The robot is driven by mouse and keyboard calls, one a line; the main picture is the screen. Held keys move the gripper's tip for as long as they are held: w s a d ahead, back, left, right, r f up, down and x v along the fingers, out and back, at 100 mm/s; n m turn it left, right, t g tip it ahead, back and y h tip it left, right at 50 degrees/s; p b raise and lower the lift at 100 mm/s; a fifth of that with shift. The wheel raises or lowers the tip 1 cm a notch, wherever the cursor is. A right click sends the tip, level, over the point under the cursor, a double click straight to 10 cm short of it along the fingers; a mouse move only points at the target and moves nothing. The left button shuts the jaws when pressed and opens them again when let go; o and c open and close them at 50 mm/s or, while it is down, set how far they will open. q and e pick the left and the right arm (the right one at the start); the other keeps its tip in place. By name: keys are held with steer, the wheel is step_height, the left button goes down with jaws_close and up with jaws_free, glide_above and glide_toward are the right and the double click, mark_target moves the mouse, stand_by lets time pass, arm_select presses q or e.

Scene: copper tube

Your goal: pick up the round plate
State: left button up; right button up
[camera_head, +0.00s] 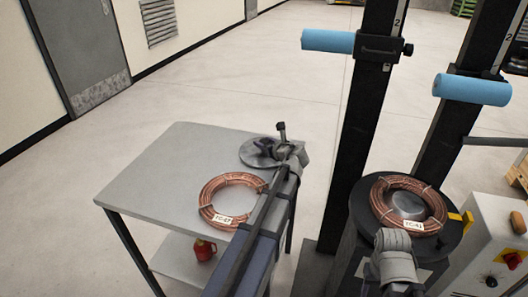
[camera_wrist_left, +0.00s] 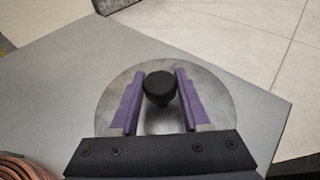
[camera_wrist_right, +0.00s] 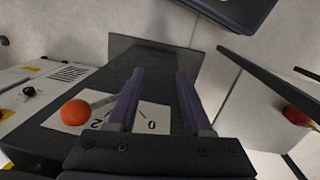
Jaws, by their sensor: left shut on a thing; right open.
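The round plate (camera_head: 252,158) is a flat grey metal disc with a black knob in its middle. It is at the far right corner of the grey table (camera_head: 160,172). In the left wrist view the plate (camera_wrist_left: 215,105) lies below my fingers, with the black knob (camera_wrist_left: 159,90) between them. My left gripper (camera_head: 270,148) is shut on this knob; it also shows in the left wrist view (camera_wrist_left: 160,85). Whether the plate touches the table is hard to tell. My right gripper (camera_wrist_right: 160,72) is open and empty, facing a dark surface with a white label.
A copper coil (camera_head: 215,217) lies on the table beside the plate. Another coil (camera_head: 430,228) sits on a round black stand at right. Black posts with blue rollers (camera_head: 328,41) stand behind. A red can (camera_head: 204,250) is on the lower shelf. A control box (camera_head: 500,240) stands right.

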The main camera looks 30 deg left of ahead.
mark_target(264, 141)
arm_select(q)
jaws_close()
stand_by(0.5)
step_height(264, 141, up, 10)
steer(key=p, duration=1)
